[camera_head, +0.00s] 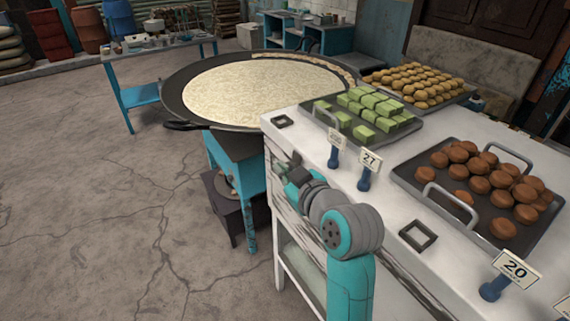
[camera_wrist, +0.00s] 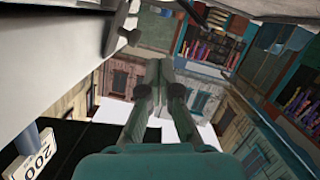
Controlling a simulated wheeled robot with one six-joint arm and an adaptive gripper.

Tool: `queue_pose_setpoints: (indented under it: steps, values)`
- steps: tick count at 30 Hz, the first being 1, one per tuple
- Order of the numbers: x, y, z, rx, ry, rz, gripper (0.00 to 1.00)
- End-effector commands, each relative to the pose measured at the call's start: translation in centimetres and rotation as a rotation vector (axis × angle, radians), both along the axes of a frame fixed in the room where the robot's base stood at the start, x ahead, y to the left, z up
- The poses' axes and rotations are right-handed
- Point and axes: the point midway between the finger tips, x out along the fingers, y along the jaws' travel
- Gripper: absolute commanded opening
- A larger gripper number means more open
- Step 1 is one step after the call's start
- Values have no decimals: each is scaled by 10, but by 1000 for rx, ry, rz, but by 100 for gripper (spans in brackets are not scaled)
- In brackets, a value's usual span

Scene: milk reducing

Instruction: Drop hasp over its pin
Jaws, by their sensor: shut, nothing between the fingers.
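My gripper (camera_head: 283,170) is at the front face of the white counter, near its far left corner, in the head view. In the wrist view my gripper (camera_wrist: 160,68) has its fingers brought together, with nothing visible held between them. A small dark metal piece (camera_head: 296,158) shows on the counter's front just above the gripper; it may be the hasp, but it is too small to tell. The pin cannot be made out, and my gripper and wrist cover part of that front.
The white counter (camera_head: 290,112) carries trays of green blocks (camera_head: 364,112), brown balls (camera_head: 478,180) and yellow balls (camera_head: 420,82). Price signs (camera_head: 370,162) stand along its front edge. A large pan (camera_head: 180,107) of pale milk sits on a teal stand (camera_head: 236,155). Floor at left is clear.

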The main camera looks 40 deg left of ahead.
Motion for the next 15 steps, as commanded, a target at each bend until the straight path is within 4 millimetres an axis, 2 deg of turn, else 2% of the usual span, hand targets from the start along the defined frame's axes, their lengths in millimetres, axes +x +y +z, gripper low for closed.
queue_pose_setpoints:
  steps: [9,15]
  values:
    - [1,0,-17,-104,-252,0,0]
    - [3,-1,-24,-148,-355,0,0]
